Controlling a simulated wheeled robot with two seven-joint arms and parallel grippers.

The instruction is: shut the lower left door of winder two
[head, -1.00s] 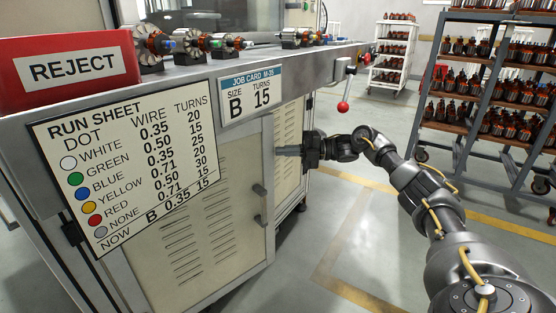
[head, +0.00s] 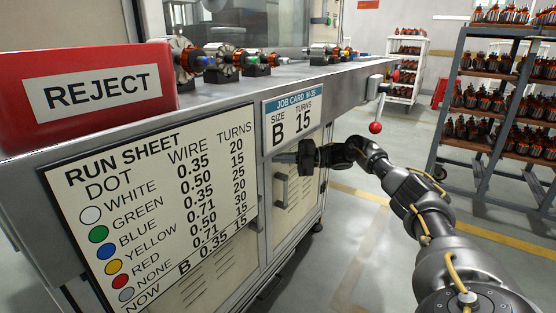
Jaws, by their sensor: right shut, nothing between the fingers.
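The machine's lower left door (head: 212,279) is a cream vented panel in a grey frame. The run sheet (head: 150,205) hides most of it, and I cannot tell whether it is fully shut. To its right is another cream vented door (head: 302,195) with a dark grey handle (head: 280,190). My right gripper (head: 281,158) is shut and empty, pointing left in front of the cabinet, just below the job card (head: 292,118) and above that handle. I cannot tell whether it touches anything. My left gripper is not in view.
A red reject box (head: 60,120) and several armatures (head: 185,58) stand on the bench top. A lever with a red knob (head: 375,127) hangs at the bench's right end, near my right arm. A dark rack of armatures (head: 478,150) stands at the right. Floor between is clear.

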